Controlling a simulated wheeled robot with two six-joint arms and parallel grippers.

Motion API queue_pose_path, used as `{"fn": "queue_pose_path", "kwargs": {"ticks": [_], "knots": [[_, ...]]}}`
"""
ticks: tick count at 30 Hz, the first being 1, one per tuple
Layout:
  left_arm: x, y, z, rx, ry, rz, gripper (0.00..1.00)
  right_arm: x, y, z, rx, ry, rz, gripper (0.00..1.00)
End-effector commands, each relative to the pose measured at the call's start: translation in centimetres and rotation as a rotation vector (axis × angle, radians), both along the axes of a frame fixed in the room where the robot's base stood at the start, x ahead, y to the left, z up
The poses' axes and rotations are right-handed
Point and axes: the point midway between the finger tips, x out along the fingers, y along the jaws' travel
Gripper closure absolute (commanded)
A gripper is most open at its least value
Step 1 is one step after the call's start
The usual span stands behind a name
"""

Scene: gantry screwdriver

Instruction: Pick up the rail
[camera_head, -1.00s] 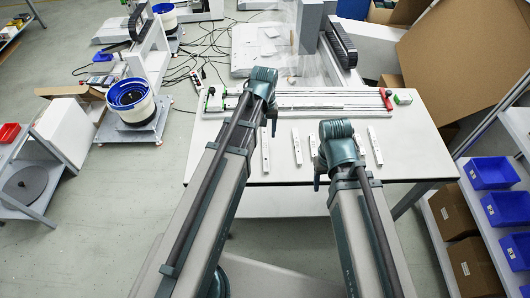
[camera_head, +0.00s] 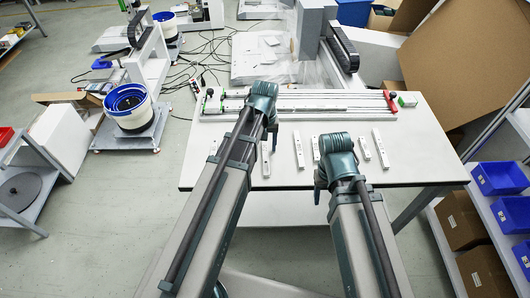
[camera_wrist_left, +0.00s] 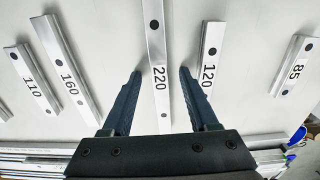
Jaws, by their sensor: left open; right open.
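Several silver rails lie apart on the white table. In the left wrist view they are labelled 110 (camera_wrist_left: 33,80), 160 (camera_wrist_left: 66,75), 220 (camera_wrist_left: 157,50), 120 (camera_wrist_left: 209,65) and 85 (camera_wrist_left: 293,72). My left gripper (camera_wrist_left: 161,72) is open and empty, its fingers on either side of the 220 rail in that view; the height gap cannot be told. In the head view, rails show at the left (camera_head: 266,158), middle (camera_head: 298,150) and right (camera_head: 381,148). My left gripper (camera_head: 272,128) is mostly hidden by its wrist. My right gripper (camera_head: 319,185) is largely hidden near the table's front edge.
A long gantry rail assembly (camera_head: 300,102) with a red end lies along the back of the table (camera_head: 420,150). Blue bins (camera_head: 497,178) stand on a shelf at the right.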

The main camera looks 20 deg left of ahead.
Motion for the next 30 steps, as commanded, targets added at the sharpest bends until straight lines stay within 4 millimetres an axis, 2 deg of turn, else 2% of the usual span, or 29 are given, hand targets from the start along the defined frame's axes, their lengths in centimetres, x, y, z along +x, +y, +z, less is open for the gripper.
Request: {"fn": "queue_pose_path", "kwargs": {"ticks": [3, 13, 30], "knots": [[0.00, 0.01, 0.12, 0.000, 0.000, 0.000, 0.42, 0.00, 0.00, 0.11, 0.000, 0.000, 0.000, 0.40], [-0.01, 0.02, 0.11, 0.000, 0.000, 0.000, 1.00, 0.00, 0.00, 0.11, 0.000, 0.000, 0.000, 0.40], [-0.01, 0.02, 0.11, 0.000, 0.000, 0.000, 1.00, 0.00, 0.00, 0.11, 0.000, 0.000, 0.000, 0.40]]}}
